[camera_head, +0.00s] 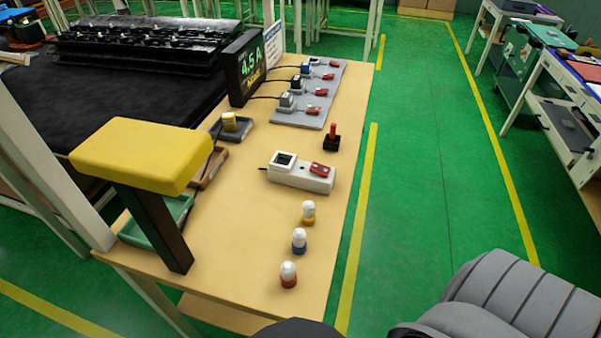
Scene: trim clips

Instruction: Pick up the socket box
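The socket box (301,174) is a white, oblong box lying flat on the wooden table (255,228), near its right edge. It has a dark square socket on its left part and a red switch on its right part. A short dark cord end shows at its left end. Nothing is touching it from above. Neither of my grippers can be made out in the head view.
Three white-topped bulbs with yellow, blue and red bases (299,240) stand in front of the box. A red-handled black piece (332,138) stands behind it. A grey board (310,97), a display (245,68) and a yellow-topped post (140,155) are also on the table.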

